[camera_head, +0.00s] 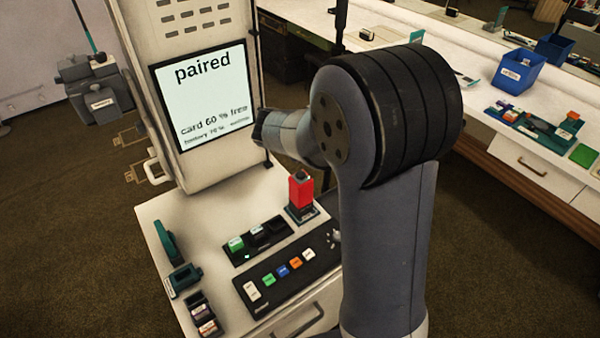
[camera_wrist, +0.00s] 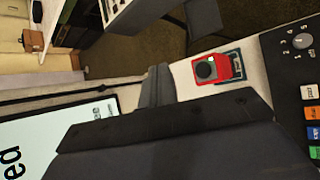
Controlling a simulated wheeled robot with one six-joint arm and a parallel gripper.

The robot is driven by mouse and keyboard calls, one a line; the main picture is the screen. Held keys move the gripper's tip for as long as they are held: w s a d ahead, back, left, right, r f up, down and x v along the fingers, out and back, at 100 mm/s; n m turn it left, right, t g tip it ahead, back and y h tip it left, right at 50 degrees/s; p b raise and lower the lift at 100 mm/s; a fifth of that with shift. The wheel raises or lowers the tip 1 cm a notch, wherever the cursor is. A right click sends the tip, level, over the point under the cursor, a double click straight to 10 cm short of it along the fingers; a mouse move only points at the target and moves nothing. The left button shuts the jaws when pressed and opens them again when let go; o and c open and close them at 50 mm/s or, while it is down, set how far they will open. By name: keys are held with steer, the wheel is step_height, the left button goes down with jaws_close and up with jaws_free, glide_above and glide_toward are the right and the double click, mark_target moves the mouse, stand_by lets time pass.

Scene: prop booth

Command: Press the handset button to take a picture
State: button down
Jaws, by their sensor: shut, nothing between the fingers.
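The red handset (camera_head: 301,190) stands upright in a dark holder on the pale console, right of the screen column. In the wrist view the handset (camera_wrist: 225,67) is seen from above, with a dark round button (camera_wrist: 206,70) on its top. My gripper (camera_wrist: 158,82) is shut and empty; its fingers are left of the handset in that view and apart from it. In the head view the dark end of my arm is in front of the screen's right edge, and the fingertips cannot be made out. The screen (camera_head: 203,95) reads "paired" and "card 60 % free".
A panel with coloured buttons (camera_head: 287,267) and a dark charger-like tray (camera_head: 258,241) lie near the handset. Teal and dark items (camera_head: 184,279) line the console's left side. A long bench (camera_head: 480,75) with blue bins (camera_head: 517,71) stands at the right. Open floor separates them.

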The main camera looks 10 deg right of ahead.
mark_target(299, 176)
steer(key=shift+f+b, duration=3.8)
steer(key=shift+f, duration=0.6)
steer(key=shift+f, duration=0.1)
steer(key=shift+f+b, duration=0.3)
steer(key=shift+b, duration=0.1)
steer(key=shift+f+b, duration=0.4)
steer(key=shift+r, duration=0.1)
steer(key=shift+r+p, duration=0.75)
step_height(299, 176, up, 5)
steer(key=p, duration=0.4)
